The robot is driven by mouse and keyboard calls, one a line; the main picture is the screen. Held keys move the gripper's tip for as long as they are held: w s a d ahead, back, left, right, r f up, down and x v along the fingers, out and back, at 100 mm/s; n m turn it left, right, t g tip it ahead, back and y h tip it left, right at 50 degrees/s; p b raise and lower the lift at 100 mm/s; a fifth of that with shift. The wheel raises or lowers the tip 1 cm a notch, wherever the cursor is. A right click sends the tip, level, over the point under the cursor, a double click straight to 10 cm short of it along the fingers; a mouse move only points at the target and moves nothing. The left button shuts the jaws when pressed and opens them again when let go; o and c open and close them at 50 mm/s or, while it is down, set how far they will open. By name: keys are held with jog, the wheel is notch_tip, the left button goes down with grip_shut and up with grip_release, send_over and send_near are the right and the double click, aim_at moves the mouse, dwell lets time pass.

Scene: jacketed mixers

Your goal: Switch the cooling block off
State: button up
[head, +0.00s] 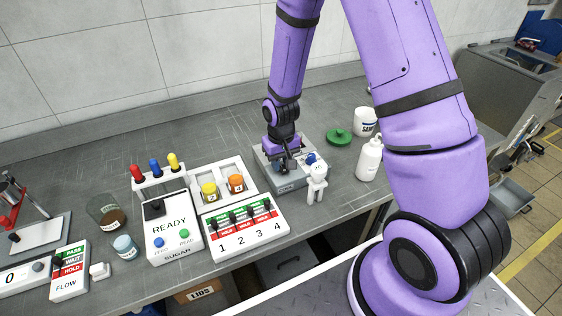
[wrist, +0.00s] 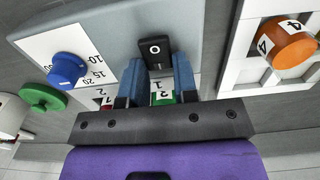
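The cooling block (head: 291,185) is a grey box on the bench, below my gripper in the head view. In the wrist view its grey top (wrist: 110,22) carries a white dial plate with a blue knob (wrist: 67,68) and a black rocker switch (wrist: 154,48). The switch shows a white O mark and an I mark; I cannot tell which side is pressed in. My gripper (head: 284,166) is over the block, its two blue fingers apart with nothing held. The fingertips are close to the switch, one toward each side of it; contact is not clear.
To the left are a white rack with yellow and orange jars (head: 236,183) and a four-switch panel (head: 243,228). A green lid (head: 339,137) and a white bottle (head: 369,160) are at right.

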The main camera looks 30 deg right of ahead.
jog(key=shift+s, duration=0.1)
jog(key=shift+s+r+t, duration=0.1)
jog(key=shift+s+t, duration=0.05)
jog(key=shift+t, duration=0.65)
jog(key=shift+s+r+t, duration=0.1)
jog(key=shift+s+t, duration=0.05)
jog(key=shift+t, duration=0.65)
jog(key=o, duration=0.9)
jog(key=shift+r, duration=0.1)
jog(key=v, duration=1)
jog(key=shift+s+r, duration=0.15)
jog(key=shift+r, duration=0.1)
